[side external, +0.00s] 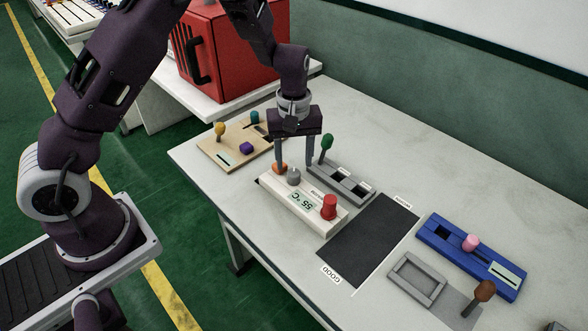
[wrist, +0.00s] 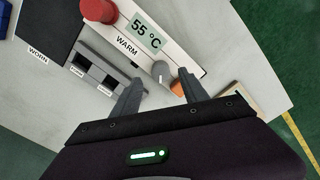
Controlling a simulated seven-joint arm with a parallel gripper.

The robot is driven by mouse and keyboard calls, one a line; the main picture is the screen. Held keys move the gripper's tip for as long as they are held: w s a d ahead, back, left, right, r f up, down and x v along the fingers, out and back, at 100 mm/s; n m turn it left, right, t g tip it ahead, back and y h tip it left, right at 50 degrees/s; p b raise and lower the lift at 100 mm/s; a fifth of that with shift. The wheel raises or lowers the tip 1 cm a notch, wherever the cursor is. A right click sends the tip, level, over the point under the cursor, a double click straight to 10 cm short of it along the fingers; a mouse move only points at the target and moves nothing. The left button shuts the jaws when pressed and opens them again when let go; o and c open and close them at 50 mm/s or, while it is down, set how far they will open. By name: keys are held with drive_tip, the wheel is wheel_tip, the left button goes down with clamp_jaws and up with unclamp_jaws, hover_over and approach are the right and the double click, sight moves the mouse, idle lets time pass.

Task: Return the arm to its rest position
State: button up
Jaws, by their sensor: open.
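My gripper (side external: 294,163) is open and points down over the white control box near the table's far left part. In the wrist view its two fingers (wrist: 158,92) stand apart, with the grey knob (wrist: 159,77) of the box ahead of and between the fingertips. The box (side external: 316,217) has a display reading 55 °C, a WARM label, a red button (side external: 329,207) and an orange part (side external: 280,168) by the fingers. I cannot tell whether a finger touches the box. My arm reaches over the table from the left.
A grey slotted block (side external: 348,187) with a green-topped lever (side external: 326,142) stands close behind the gripper. A wooden board (side external: 221,153), a dark mat (side external: 369,240), a blue block (side external: 450,254), a grey tray (side external: 404,292) and a red machine (side external: 235,60) are around.

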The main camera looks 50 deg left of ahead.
wheel_tip(320, 180, up, 2)
drive_tip(key=shift+r, duration=0.1)
drive_tip(key=s+d+r+m+t+h, duration=0.1)
drive_tip(key=s+r+m, duration=0.1)
drive_tip(key=s+r, duration=0.5)
drive_tip(key=s+d+r+m+t, duration=0.1)
drive_tip(key=s+d+r+m, duration=0.15)
drive_tip(key=r, duration=0.75)
drive_tip(key=s+a+r+m+t, duration=0.1)
drive_tip(key=s+r+m, duration=0.1)
drive_tip(key=s, duration=0.6)
drive_tip(key=s+r+m+t+y, duration=0.1)
drive_tip(key=s+r+m+t, duration=0.1)
drive_tip(key=s, duration=0.7)
drive_tip(key=shift+a+r+m+t, duration=0.35)
drive_tip(key=shift+r+m, duration=0.2)
drive_tip(key=shift+m, duration=0.7)
